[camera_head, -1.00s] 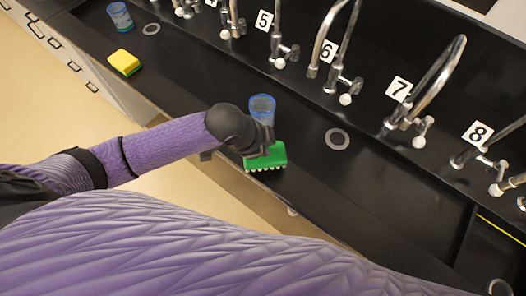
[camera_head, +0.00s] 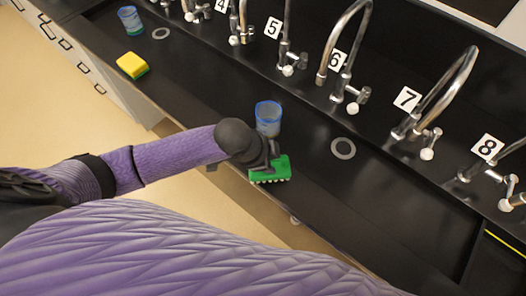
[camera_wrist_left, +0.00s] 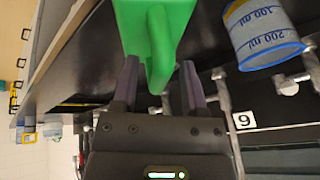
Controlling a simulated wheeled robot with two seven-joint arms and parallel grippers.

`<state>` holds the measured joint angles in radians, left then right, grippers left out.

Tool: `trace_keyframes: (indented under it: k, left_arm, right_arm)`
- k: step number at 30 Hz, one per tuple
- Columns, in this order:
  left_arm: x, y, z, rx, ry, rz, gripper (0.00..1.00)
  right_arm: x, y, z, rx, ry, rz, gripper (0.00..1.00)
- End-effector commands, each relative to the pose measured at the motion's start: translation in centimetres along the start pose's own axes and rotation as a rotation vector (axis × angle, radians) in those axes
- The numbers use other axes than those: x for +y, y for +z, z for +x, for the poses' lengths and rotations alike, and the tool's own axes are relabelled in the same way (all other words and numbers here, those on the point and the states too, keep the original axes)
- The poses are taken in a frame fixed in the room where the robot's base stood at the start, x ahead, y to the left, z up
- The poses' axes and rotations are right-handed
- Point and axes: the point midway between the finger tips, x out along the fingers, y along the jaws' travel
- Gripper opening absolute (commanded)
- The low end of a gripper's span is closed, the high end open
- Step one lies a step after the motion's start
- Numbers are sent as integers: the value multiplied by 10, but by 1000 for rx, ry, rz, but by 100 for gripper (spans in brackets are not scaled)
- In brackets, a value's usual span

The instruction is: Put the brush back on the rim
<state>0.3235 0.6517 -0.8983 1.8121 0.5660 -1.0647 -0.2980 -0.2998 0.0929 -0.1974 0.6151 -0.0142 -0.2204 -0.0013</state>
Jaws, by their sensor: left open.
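The green brush (camera_head: 270,169), with pale bristles underneath, is at the front rim (camera_head: 325,229) of the black bench, in the head view. In the left wrist view its green handle (camera_wrist_left: 158,45) hangs between the fingers of my left gripper (camera_wrist_left: 160,78). My left gripper (camera_head: 268,155) is open around the handle, with a gap visible beside each finger. The head view does not show clearly how the bristles meet the rim. My right gripper is not in view.
A blue-rimmed beaker (camera_head: 268,119) stands just behind the brush. A yellow and green sponge (camera_head: 132,66) and another beaker (camera_head: 130,20) are at the left. Numbered taps line the back. A grey ring (camera_head: 343,148) marks the bench right of the beaker.

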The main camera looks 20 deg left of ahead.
Motion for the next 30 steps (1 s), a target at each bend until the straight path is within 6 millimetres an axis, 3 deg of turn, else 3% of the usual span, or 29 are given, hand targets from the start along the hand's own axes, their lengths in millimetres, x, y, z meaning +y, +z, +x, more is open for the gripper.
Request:
trace_keyframes:
  k: [9, 13, 18, 30]
  left_arm:
    - [-1, -1, -82, 0, -1, 2, 56]
    - [-1, -1, -107, 0, -1, 1, 56]
    - [0, 0, -118, 0, 0, -1, 56]
    - [0, 0, -118, 0, 0, -1, 56]
  right_arm:
    - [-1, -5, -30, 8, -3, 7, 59]
    - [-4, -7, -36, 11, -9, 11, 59]
    - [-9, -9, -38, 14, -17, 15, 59]
    - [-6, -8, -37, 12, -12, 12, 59]
